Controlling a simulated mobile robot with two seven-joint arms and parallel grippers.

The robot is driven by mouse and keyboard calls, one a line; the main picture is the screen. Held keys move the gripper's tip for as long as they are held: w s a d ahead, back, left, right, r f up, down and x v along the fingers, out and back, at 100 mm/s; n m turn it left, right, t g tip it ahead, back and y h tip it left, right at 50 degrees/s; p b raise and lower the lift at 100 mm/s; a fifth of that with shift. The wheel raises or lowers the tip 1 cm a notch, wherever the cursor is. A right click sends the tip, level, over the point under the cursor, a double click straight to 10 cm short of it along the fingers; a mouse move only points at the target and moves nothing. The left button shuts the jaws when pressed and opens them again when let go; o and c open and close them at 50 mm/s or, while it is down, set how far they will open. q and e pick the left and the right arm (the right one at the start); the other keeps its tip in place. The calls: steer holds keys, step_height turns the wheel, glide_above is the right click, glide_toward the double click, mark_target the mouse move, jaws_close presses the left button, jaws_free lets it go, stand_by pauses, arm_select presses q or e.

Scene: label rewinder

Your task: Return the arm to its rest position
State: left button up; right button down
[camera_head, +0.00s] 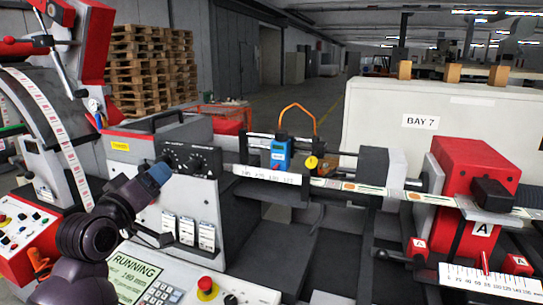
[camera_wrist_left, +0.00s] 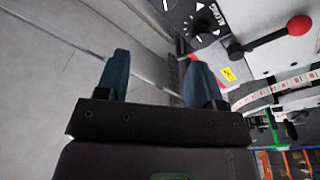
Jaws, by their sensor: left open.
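My left arm comes in from the lower left of the head view. Its gripper (camera_head: 157,173), with blue fingertips, is in front of the grey control box of the label rewinder (camera_head: 135,150). In the left wrist view the gripper (camera_wrist_left: 158,82) is open, with its two blue fingers apart and nothing between them. Whether the fingertips touch the box I cannot tell. My right gripper is in neither view.
A green "RUNNING" screen (camera_head: 133,275) and a keypad (camera_head: 162,295) are below the gripper. A red emergency button (camera_head: 205,284) is beside them. A red-handled lever (camera_wrist_left: 268,36) shows in the wrist view. A label web (camera_head: 65,140) runs at left.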

arm_select(q)
steer(key=s+a+f+m+g+y, duration=0.1)
steer(key=s+f+m+y, duration=0.2)
steer(key=f, duration=1)
steer(key=s+a+f+m+g+y, duration=0.1)
steer(key=s+f+m, duration=0.3)
steer(key=f, duration=0.9)
steer(key=s+f+n+g+y+b, duration=0.1)
steer(key=s+f+g, duration=0.4)
steer(key=s+f, duration=1.4)
steer(key=shift+s+a+f, duration=0.35)
steer(key=shift+s+f, duration=0.05)
steer(key=shift+s, duration=0.7)
stand_by(0.8)
